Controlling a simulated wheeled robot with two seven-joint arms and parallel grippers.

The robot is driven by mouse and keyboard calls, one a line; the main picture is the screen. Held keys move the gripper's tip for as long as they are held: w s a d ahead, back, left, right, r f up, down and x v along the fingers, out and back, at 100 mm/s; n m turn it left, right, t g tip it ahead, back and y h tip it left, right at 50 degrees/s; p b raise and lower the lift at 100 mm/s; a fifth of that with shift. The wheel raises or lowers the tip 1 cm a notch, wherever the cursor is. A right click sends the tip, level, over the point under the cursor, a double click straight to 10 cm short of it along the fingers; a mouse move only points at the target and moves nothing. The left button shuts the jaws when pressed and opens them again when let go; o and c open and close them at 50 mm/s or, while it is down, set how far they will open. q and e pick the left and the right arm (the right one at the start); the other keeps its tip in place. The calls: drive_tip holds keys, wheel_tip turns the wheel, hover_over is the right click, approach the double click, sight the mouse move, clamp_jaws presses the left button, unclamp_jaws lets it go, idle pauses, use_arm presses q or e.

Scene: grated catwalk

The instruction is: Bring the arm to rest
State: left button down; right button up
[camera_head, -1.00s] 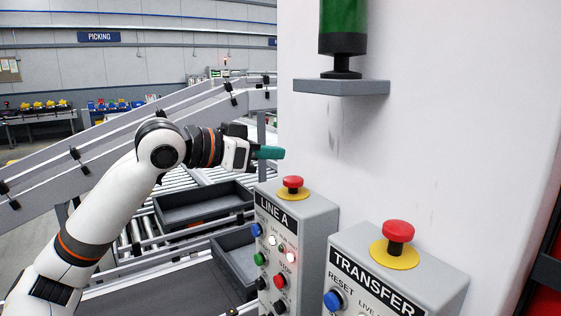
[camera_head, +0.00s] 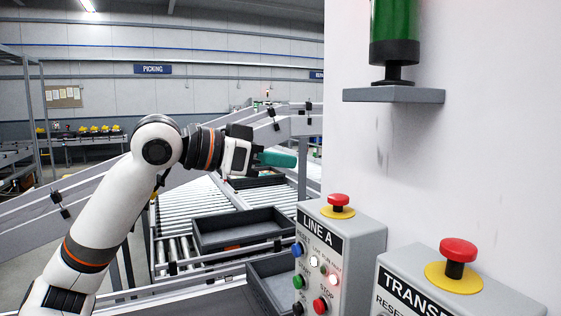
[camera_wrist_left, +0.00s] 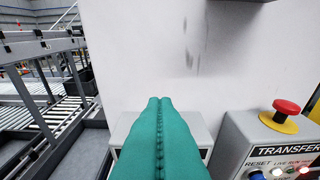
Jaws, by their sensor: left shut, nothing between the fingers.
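My left arm comes in from the left in the head view and reaches up and across above the conveyor. My left gripper (camera_head: 278,159) has green fingers that are shut with nothing between them. It points right toward the pale wall, above and left of the LINE A box (camera_head: 349,258), apart from it. In the left wrist view the shut green fingers (camera_wrist_left: 158,105) stick out ahead and cover part of a grey box in front of the wall. My right gripper is not in either view.
The TRANSFER box (camera_head: 440,290) with a red mushroom button (camera_head: 458,250) stands at the lower right. A green stack light (camera_head: 394,35) sits on a wall bracket (camera_head: 394,95). A grey tray (camera_head: 235,243) lies on the roller conveyor (camera_head: 185,215). Open air surrounds the gripper.

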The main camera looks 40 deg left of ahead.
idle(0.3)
